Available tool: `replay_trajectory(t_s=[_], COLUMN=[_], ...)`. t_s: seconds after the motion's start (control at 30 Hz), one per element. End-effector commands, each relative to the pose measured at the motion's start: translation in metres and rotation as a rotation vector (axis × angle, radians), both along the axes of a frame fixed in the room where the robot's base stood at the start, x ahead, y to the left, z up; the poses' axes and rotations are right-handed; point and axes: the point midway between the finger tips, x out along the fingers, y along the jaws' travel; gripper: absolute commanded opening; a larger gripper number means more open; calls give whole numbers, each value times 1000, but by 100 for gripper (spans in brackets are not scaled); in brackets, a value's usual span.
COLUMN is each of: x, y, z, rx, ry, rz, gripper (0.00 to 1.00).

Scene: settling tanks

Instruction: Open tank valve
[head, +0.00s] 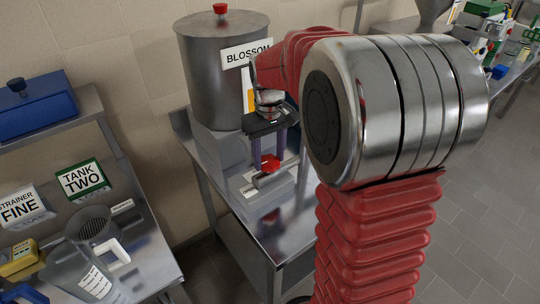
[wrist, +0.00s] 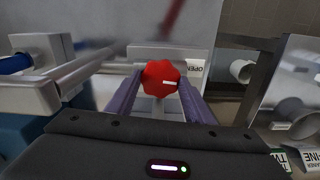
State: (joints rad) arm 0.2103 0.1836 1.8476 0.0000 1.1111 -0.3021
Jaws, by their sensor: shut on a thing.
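A steel tank (head: 208,60) with a red knob on its lid and a label starting "BLOSSOM" stands on a grey block on a steel table. The red valve knob (head: 270,163) is low at the front of the tank. My gripper (head: 268,158) points down at it, with its purple fingers on both sides. In the wrist view the red knob (wrist: 160,77) sits between the fingertips of my gripper (wrist: 157,82), which is shut on it. A white mark shows on the knob's face. My arm hides part of the tank's right side and label.
A left bench (head: 150,262) holds a grey jug (head: 75,272), a strainer (head: 92,224), a yellow device (head: 18,258), and signs "TANK TWO" (head: 83,180) and "STRAINER FINE" (head: 22,207). A blue box (head: 35,100) sits on the shelf above. Tiled floor is free at right.

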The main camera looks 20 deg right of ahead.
Motion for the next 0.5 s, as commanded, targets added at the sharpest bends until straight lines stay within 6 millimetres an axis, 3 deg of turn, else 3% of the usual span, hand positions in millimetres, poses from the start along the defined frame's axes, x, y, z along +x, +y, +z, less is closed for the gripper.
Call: replay_trajectory(t_s=[0.5], x=[2], y=[0], z=[1], rx=[0], ry=[-7], rz=[119], gripper=[25])
